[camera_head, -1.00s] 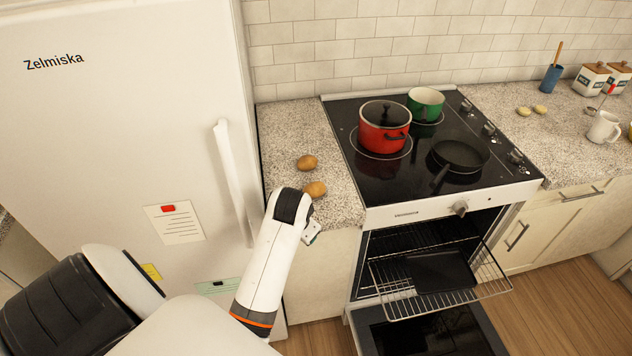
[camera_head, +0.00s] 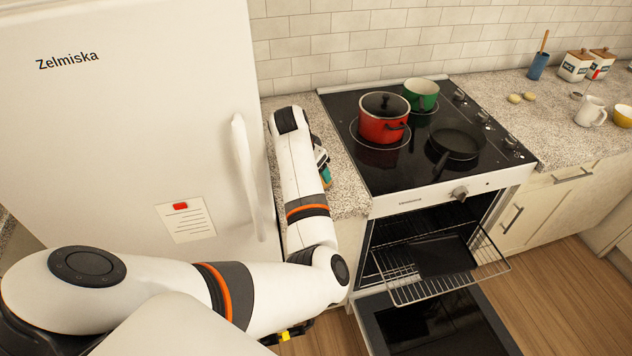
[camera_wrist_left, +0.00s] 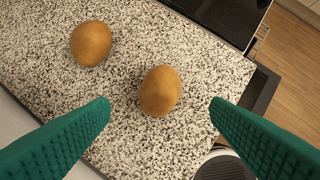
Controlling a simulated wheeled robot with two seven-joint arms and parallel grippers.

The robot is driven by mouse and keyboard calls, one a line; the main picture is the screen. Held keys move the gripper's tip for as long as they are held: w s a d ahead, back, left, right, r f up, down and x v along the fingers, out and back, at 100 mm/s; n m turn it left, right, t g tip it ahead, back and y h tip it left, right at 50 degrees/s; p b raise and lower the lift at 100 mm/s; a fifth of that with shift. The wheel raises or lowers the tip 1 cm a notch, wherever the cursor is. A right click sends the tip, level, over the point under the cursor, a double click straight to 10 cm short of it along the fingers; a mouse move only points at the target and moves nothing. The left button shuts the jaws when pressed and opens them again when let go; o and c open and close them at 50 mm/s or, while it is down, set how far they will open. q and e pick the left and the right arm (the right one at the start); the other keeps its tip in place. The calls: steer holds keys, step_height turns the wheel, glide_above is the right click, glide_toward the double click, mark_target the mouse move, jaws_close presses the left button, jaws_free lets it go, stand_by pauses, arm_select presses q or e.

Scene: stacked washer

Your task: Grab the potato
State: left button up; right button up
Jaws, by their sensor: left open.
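Two brown potatoes lie on the speckled counter left of the stove. In the left wrist view the nearer potato (camera_wrist_left: 160,91) is at the middle and the other potato (camera_wrist_left: 91,43) is at the upper left. My left gripper (camera_wrist_left: 160,104) is open, with its green fingers on either side of the nearer potato's lower end; contact cannot be told. In the head view my left gripper (camera_head: 324,172) is mostly behind my arm over the counter, and the potatoes are hidden there.
The fridge (camera_head: 140,130) stands close on the left. The stove (camera_head: 420,150) on the right holds a red lidded pot (camera_head: 383,118), a green pot (camera_head: 421,94) and a black pan (camera_head: 459,142). The oven door (camera_head: 440,325) is open below, with the rack (camera_head: 420,290) pulled out.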

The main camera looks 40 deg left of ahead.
arm_select(q)
steer(key=p+x, duration=0.1)
steer(key=x, duration=0.4)
steer(key=shift+w+d+f+p, duration=0.1)
steer(key=shift+w+f+p, duration=0.1)
steer(key=shift+p, duration=0.1)
steer(key=shift+w+f, duration=0.15)
steer(key=shift+f, duration=0.4)
steer(key=c, duration=1.1)
steer(key=shift+o, duration=0.2)
arm_select(e)
steer(key=shift+w+d+r, duration=0.15)
steer(key=shift+d+r, duration=0.05)
steer(key=shift+r, duration=0.25)
steer(key=shift+w+d+r, duration=0.1)
steer(key=shift+d+r, duration=0.1)
steer(key=shift+r, duration=0.2)
